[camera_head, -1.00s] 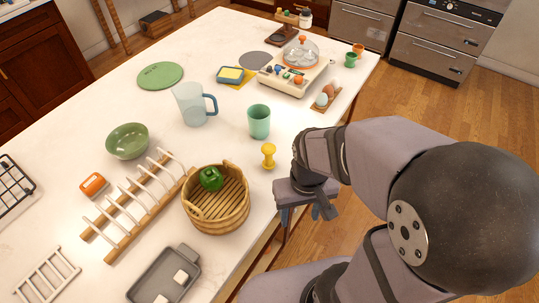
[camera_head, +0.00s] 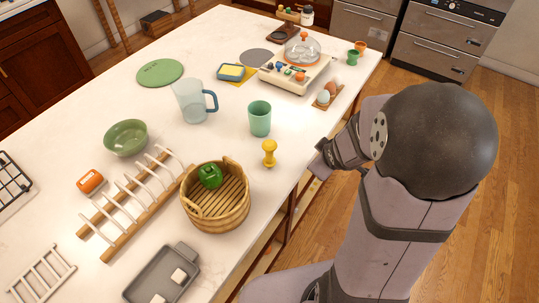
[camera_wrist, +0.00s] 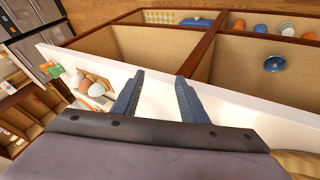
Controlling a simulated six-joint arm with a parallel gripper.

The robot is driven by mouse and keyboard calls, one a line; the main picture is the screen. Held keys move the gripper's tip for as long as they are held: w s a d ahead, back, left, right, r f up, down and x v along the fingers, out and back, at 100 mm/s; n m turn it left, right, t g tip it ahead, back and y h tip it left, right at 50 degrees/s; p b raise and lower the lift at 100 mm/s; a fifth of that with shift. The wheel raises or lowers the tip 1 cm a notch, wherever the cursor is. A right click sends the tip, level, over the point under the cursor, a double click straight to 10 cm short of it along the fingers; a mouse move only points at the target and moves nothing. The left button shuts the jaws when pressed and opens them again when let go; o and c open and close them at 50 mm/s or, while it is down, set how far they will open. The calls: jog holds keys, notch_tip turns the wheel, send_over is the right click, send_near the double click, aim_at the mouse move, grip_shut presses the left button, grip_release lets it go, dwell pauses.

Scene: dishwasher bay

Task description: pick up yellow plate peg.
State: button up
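The yellow plate peg (camera_head: 269,153) stands upright on the white counter near its right edge in the head view, between the green tumbler and the wooden basket. It has a rounded top and a wider foot. My gripper (camera_head: 318,163) is just right of the peg, by the counter edge, apart from it. In the wrist view my gripper's two fingers (camera_wrist: 157,97) are spread with nothing between them. The peg cannot be made out for sure in the wrist view; a tan-yellow shape shows at the lower right corner.
Close by are a green tumbler (camera_head: 260,119) and a wooden basket (camera_head: 232,205) with a green pepper (camera_head: 210,176). A wooden rack (camera_head: 137,210) lies left of the basket. An egg holder (camera_head: 328,97) sits farther back. Open shelves (camera_wrist: 262,60) show below the counter edge.

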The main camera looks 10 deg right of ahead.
aim_at(271, 155)
jog(key=w+d+r+n+t+y+b, duration=0.2)
jog(key=w+d+r+n+t+y, duration=0.25)
jog(key=w+n+t, duration=0.4)
jog(key=s+a+f+y+p, duration=0.1)
jog(key=s+a, duration=0.1)
jog(key=a, duration=0.2)
jog(key=s+a+m+g+y+p, duration=0.1)
jog(key=s+a+y, duration=0.1)
jog(key=s+a, duration=0.1)
jog(key=s+a+f+g+y+p, duration=0.1)
jog(key=s+a, duration=0.1)
jog(key=a, duration=0.2)
jog(key=shift+s+a+f+y, duration=0.3)
jog(key=shift+a+f+y, duration=0.05)
jog(key=a+m, duration=0.1)
jog(key=a+m+y, duration=0.1)
jog(key=a+m, duration=0.1)
jog(key=s+a+m+t, duration=0.1)
jog(key=a+m, duration=0.1)
jog(key=shift+s+a+f+y, duration=0.1)
jog(key=shift+a+f+y, duration=0.05)
jog(key=shift+f+y, duration=0.2)
jog(key=m, duration=0.1)
jog(key=m+t, duration=0.1)
jog(key=a+m, duration=0.1)
jog(key=m, duration=0.1)
jog(key=shift+w+r, duration=0.15)
jog(key=shift+w, duration=0.1)
jog(key=shift+w, duration=0.1)
